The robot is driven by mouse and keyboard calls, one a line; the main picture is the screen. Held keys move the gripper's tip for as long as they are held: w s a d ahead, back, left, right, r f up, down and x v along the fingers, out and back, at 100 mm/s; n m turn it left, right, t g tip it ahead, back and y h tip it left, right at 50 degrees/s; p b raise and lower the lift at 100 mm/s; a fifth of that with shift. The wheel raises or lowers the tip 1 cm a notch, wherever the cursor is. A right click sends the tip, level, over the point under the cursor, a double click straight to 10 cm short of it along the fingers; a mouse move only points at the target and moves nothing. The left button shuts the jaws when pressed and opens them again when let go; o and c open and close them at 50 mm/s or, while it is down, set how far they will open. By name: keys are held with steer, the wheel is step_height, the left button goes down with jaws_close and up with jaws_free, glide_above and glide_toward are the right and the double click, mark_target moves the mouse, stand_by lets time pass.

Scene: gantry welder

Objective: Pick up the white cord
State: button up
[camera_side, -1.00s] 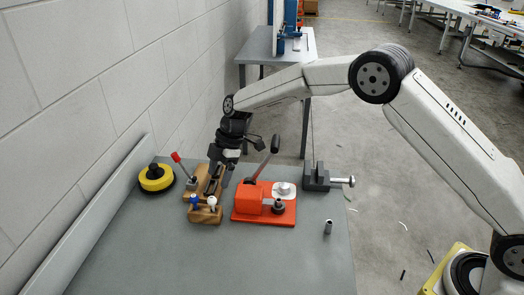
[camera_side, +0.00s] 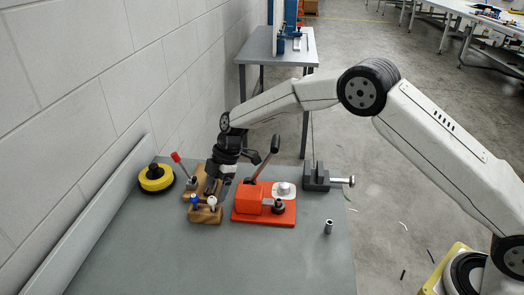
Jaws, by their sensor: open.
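My gripper (camera_side: 217,188) is open and points down over the wooden block (camera_side: 206,216) on the grey table. Its fingers are close around or just behind a small white-topped piece (camera_side: 212,201) standing in that block; I cannot tell whether they touch it. A blue-topped piece (camera_side: 194,199) stands to its left. I cannot make out for sure which thing is the white cord. A white loop-like piece (camera_side: 284,189) also lies on the orange fixture (camera_side: 255,205), to the right of my gripper. The gripper partly hides the back of the wooden block.
A red-knobbed lever (camera_side: 178,160) rises left of the gripper, and a dark lever (camera_side: 266,155) rises to its right. A yellow and black reel (camera_side: 156,178) is at the left. A grey vise (camera_side: 324,178) and metal cylinder (camera_side: 328,227) are at the right. The table's front is clear.

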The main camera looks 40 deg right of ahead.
mark_target(212, 200)
steer(key=shift+x, duration=2.25)
steer(key=shift+r, duration=0.1)
jaws_close()
